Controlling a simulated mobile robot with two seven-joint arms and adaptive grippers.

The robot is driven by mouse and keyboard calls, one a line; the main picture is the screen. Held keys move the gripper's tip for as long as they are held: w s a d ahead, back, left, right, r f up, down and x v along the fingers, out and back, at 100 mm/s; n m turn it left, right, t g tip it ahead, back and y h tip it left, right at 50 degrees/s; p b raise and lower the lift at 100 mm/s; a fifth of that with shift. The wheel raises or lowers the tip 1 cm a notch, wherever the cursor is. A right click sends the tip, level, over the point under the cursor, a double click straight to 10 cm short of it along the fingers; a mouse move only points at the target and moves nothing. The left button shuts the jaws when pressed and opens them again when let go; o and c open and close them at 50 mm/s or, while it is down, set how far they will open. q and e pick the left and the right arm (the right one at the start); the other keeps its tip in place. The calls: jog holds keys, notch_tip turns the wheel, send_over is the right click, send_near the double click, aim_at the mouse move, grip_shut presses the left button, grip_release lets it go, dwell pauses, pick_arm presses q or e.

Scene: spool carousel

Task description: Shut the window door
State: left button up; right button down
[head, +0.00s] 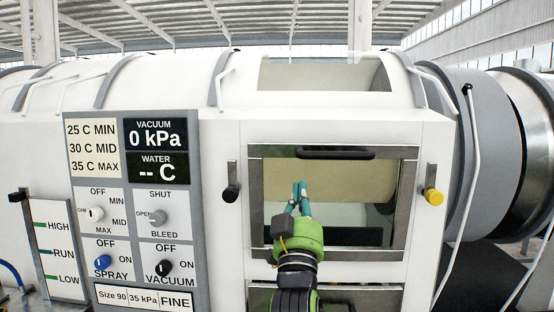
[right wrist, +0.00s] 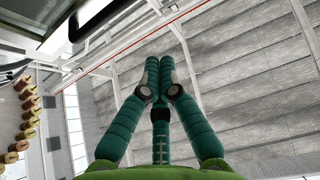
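The window door (head: 256,210) is a grey metal frame around a clear pane on the front of the white machine, with a black bar handle (head: 349,153) along its top. I cannot tell whether it stands fully closed or slightly off its seat. My right gripper (head: 299,186) is in front of the pane, below the handle, with its teal fingers pointing up. The right wrist view shows its fingertips (right wrist: 159,62) together with nothing between them. A dark-edged panel shows at the upper left of that view. My left gripper is not in view.
A black knob (head: 231,193) and a yellow-tipped knob (head: 433,196) flank the window. A control panel (head: 132,230) with dials is to its left. Several spools (right wrist: 28,115) show at the left of the right wrist view.

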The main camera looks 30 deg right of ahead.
aim_at(302, 155)
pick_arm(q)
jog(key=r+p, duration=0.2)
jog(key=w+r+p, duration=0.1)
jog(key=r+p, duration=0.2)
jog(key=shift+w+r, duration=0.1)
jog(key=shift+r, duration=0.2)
pick_arm(e)
jog(key=w+d+f+x, duration=0.1)
jog(key=f+x, duration=0.1)
jog(key=x, duration=1)
jog(key=shift+w, duration=0.35)
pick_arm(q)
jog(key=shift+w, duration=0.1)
pick_arm(e)
jog(key=shift+d+f, duration=0.1)
jog(key=shift+d, duration=0.1)
